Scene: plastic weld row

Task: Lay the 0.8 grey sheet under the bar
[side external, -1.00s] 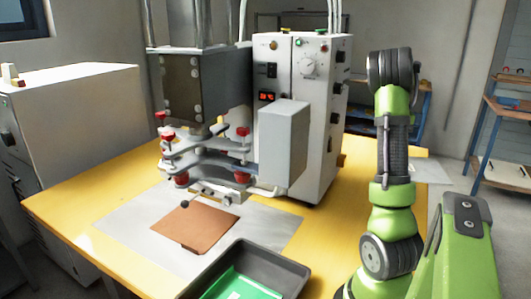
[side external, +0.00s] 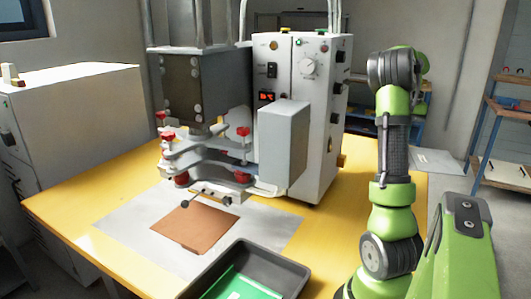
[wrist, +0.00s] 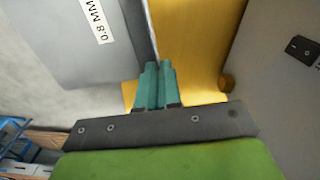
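The grey sheet (wrist: 75,45) with a white "0.8 MM" label fills the upper left of the wrist view. Its edge runs to my gripper (wrist: 157,68), whose two teal fingers are close together and appear shut on it. In the side view a pale grey sheet (side external: 438,162) shows behind my arm, at the right end of the table; my fingers are hidden there. The bar (side external: 215,198) is on the front of the welding machine, above a brown pad (side external: 195,228) on a pale plate (side external: 130,228).
A dark tray (side external: 292,270) with a green inside sits at the front of the yellow table (side external: 75,200). A white cabinet (side external: 75,110) is at left.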

